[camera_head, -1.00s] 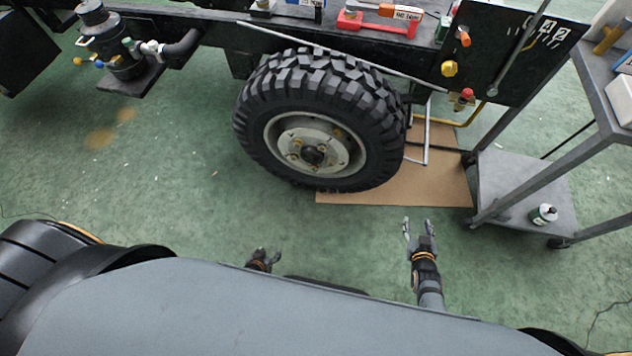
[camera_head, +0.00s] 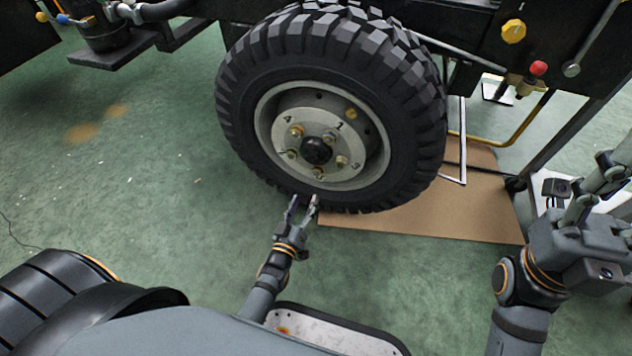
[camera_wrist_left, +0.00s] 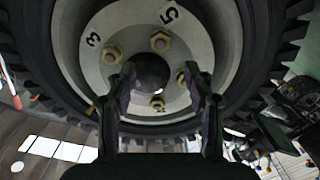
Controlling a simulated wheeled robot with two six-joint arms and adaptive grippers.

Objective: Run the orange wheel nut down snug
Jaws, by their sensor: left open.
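The wheel (camera_head: 240,115) stands upright, its pale hub (camera_head: 310,118) marked with numbers and ringed by several brassy nuts. The nut by the 4 (camera_head: 297,132) looks more orange, but I cannot tell surely which one is the orange nut. My left gripper (camera_head: 303,203) is open and empty, in front of the tire's lower edge. In the left wrist view its fingers (camera_wrist_left: 163,85) spread before the hub, with nuts (camera_wrist_left: 113,53) showing beyond and numbers 3 and 5 above. My right gripper (camera_head: 592,185) is raised at the right, fingers apart, away from the wheel.
A brown cardboard sheet (camera_head: 470,215) lies under and right of the wheel. The dark chassis panel (camera_head: 480,45) with yellow and red fittings is above right. A cart (camera_head: 560,190) stands behind my right gripper. Green floor (camera_head: 150,180) is clear at left.

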